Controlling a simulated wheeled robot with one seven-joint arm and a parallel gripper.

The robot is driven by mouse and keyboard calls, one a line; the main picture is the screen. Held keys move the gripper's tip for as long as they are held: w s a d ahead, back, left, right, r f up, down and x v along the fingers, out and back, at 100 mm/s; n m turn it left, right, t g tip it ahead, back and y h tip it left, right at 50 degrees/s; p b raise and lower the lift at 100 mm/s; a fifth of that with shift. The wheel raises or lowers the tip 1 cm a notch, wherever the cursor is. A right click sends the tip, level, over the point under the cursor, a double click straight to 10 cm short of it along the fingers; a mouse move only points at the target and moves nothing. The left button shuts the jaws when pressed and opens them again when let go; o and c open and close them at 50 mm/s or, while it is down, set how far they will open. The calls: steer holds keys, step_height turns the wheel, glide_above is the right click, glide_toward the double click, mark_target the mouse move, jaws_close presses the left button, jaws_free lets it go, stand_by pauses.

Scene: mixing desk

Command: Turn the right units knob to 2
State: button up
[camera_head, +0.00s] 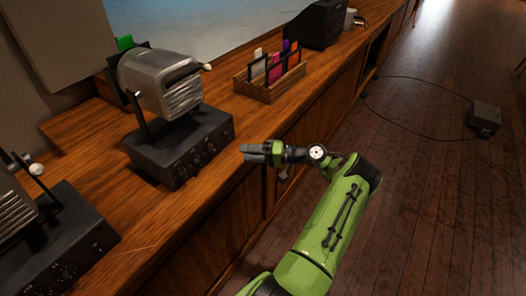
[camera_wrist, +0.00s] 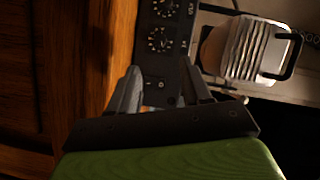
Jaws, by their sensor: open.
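The right unit (camera_head: 180,145) is a black box with knobs on its front face, standing on the wooden desk with a silver ribbed device (camera_head: 165,85) mounted above it. Its knobs are too small to read in the head view. In the wrist view its dark front panel shows two dials with white markings, an upper knob (camera_wrist: 164,8) and a lower knob (camera_wrist: 160,40); their settings are not legible. My gripper (camera_head: 249,153) is right of the unit, by the desk's front edge. In the wrist view my gripper (camera_wrist: 160,72) is open and empty, its fingers apart, pointing toward the panel.
A similar left unit (camera_head: 60,245) stands at the lower left, partly cut off. A wooden rack (camera_head: 268,86) with coloured cards stands behind my gripper on the desk. A black box (camera_head: 318,24) is farther back.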

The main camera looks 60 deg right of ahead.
steer(key=v, duration=0.5)
steer(key=shift+s+d, duration=0.1)
steer(key=shift+s, duration=0.1)
steer(key=w+a+r+n+g+p, duration=0.2)
steer(key=w+a+r+g, duration=0.25)
steer(key=a, duration=0.35)
steer(key=w+a+r+n+g+h+p, duration=0.1)
steer(key=w+a+r+n+g, duration=0.15)
steer(key=a+r, duration=0.35)
steer(key=w+a+r+n+g+p, duration=0.2)
steer(key=w+a+r+g, duration=0.15)
steer(key=a, duration=0.55)
steer(key=s+a+r+n+g+h+p, duration=0.1)
steer(key=s+a+r+h, duration=0.2)
steer(key=s+a+r, duration=0.3)
steer(key=s+a+r+n+h+p, duration=0.1)
steer(key=s+a+r+h+p, duration=0.2)
steer(key=a, duration=0.4)
steer(key=s+a+r+t, duration=0.1)
steer(key=s, duration=0.5)
steer(key=s+a+r+t, duration=0.1)
steer(key=s+r, duration=0.1)
steer(key=s, duration=0.5)
steer(key=shift+r+n+p, duration=0.3)
steer(key=shift+n+p, duration=0.05)
